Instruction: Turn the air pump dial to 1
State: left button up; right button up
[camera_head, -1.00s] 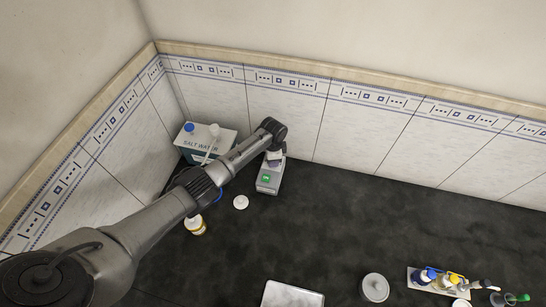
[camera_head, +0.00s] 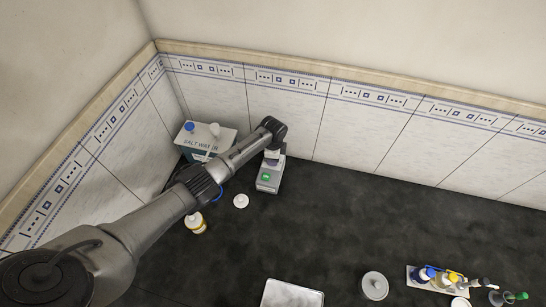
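The air pump (camera_head: 268,183) is most likely the small grey box with a green patch on its front, on the dark bench near the back wall. My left arm comes in from the left and its wrist end is bent down over the back of this box. My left gripper (camera_head: 273,154) points down there and is mostly hidden by the wrist; its fingers cannot be made out. The dial is too small or hidden to make out. My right gripper is not in view.
A "SALT WATER" container (camera_head: 187,141) stands in the back left corner, partly behind my arm. A yellow-labelled bottle (camera_head: 196,223) and a white disc (camera_head: 241,201) lie nearby. A white tray (camera_head: 292,294), a round lid (camera_head: 375,286) and a bottle rack (camera_head: 416,275) are in front.

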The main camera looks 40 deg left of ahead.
pick_arm(q)
jog(key=o, duration=0.9)
jog(key=shift+r, duration=0.1)
notch_tip(320, 180, up, 14)
jog(key=shift+f+p, duration=0.15)
jog(key=shift+p, duration=0.45)
